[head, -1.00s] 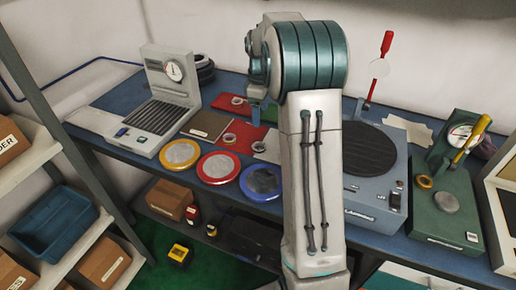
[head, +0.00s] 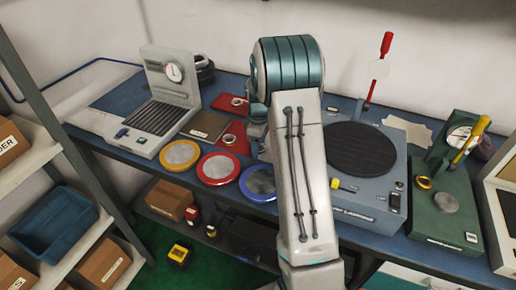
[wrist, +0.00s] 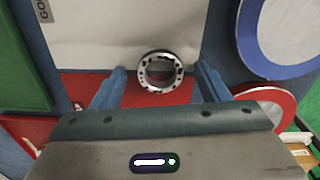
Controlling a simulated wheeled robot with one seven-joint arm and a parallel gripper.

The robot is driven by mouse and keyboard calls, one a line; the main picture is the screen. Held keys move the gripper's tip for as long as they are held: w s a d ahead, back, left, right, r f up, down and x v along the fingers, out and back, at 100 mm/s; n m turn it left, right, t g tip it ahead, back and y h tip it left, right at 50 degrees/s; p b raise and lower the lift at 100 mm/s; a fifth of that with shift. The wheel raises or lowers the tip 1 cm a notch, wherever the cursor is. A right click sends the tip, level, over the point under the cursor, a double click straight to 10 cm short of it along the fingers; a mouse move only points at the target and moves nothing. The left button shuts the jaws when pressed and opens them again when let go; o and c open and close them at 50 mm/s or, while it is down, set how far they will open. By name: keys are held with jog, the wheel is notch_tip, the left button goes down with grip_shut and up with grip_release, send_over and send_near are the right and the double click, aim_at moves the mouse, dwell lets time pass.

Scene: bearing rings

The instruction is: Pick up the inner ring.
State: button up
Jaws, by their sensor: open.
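In the wrist view a metal ring (wrist: 142,80) with dark spots around its face lies between my open fingers, where a pale panel meets a red one. I cannot tell for certain that it is the inner ring. My gripper (wrist: 160,76) is open, with one blue finger on each side of the ring and a gap to both. Contact is not visible. In the head view my arm hides this ring and most of the gripper. Another small ring (head: 228,138) lies on the red mat (head: 236,126), and a pale ring (head: 238,101) lies farther back.
Yellow (head: 180,141), red (head: 202,170) and blue-rimmed (head: 244,183) round dishes line the table's front. A scale-like device (head: 160,100) stands left. A grey machine with a dark disc (head: 392,160) and a green stand (head: 455,215) stand right.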

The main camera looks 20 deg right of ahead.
jog(key=c, duration=1.1)
